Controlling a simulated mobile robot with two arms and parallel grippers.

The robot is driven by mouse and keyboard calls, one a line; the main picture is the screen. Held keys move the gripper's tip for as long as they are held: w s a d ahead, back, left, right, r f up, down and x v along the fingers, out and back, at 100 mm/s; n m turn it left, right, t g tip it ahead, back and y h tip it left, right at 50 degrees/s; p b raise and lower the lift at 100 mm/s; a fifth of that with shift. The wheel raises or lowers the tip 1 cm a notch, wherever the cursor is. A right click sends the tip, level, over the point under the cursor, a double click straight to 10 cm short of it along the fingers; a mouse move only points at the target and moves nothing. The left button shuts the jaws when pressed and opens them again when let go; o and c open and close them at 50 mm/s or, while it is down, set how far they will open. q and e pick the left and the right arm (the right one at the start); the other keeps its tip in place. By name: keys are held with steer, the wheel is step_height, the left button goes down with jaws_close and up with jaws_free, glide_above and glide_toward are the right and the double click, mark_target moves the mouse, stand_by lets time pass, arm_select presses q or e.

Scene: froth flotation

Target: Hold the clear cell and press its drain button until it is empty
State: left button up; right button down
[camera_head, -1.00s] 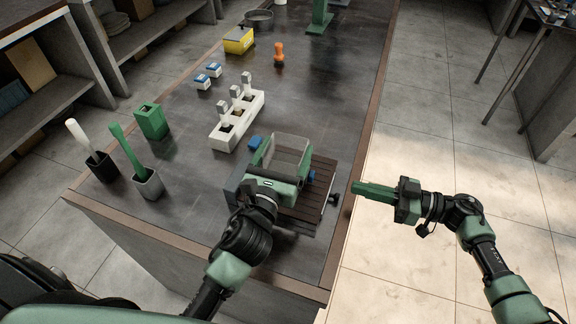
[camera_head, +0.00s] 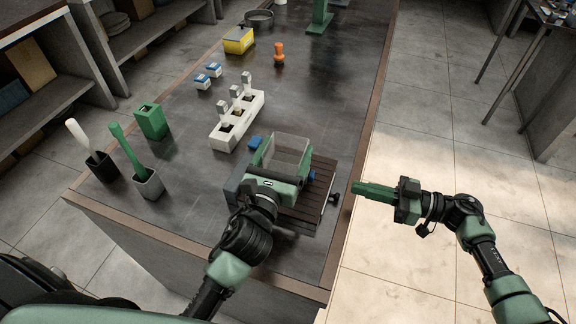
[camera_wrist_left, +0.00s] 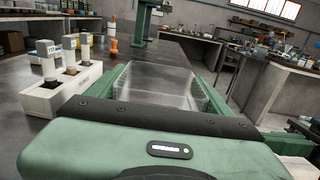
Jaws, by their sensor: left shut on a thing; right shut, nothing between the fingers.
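The clear cell (camera_head: 287,151) is a see-through box standing on a dark slatted base (camera_head: 324,190) near the bench's front right. In the left wrist view the clear cell (camera_wrist_left: 155,88) fills the space just beyond my gripper, between green fingers. My left gripper (camera_head: 282,176) is shut on the cell from its near side. A blue knob (camera_head: 311,176) shows at the cell's right; whether it is the drain button I cannot tell. My right gripper (camera_head: 356,188) is shut and empty, just right of the base, past the bench edge.
A white rack (camera_head: 237,121) with several samples stands behind.

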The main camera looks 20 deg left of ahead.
steer(key=shift+s+a+f+n+t, duration=0.2)
steer(key=shift+a+n+t, duration=0.35)
steer(key=shift+n, duration=0.65)
steer(key=n, duration=0.1)
steer(key=a+n+t, duration=0.1)
steer(key=n, duration=0.1)
steer(key=shift+s+a+t+y, duration=0.1)
steer(key=shift+t+y, duration=0.15)
steer(key=shift+y, duration=0.05)
steer(key=n+t, duration=0.2)
steer(key=n, duration=0.1)
steer(key=shift+s+a, duration=0.1)
steer(key=shift+a, duration=0.25)
steer(key=n+t, duration=0.1)
steer(key=n, duration=0.1)
steer(key=shift+n+t, duration=0.4)
steer(key=n+t+h, duration=0.1)
steer(key=n+t, duration=0.1)
steer(key=shift+d+n, duration=0.15)
steer(key=shift+n, duration=0.15)
steer(key=n+t, duration=0.2)
steer(key=shift+d+r+n+h, duration=0.1)
steer(key=shift+d+n+h, duration=0.2)
steer(key=shift+d+h, duration=0.1)
steer(key=d+n+t+h, duration=0.1)
steer(key=n, duration=0.1)
steer(key=d+n+t+h, duration=0.2)
steer(key=n, duration=0.1)
steer(key=shift+s+d, duration=0.1)
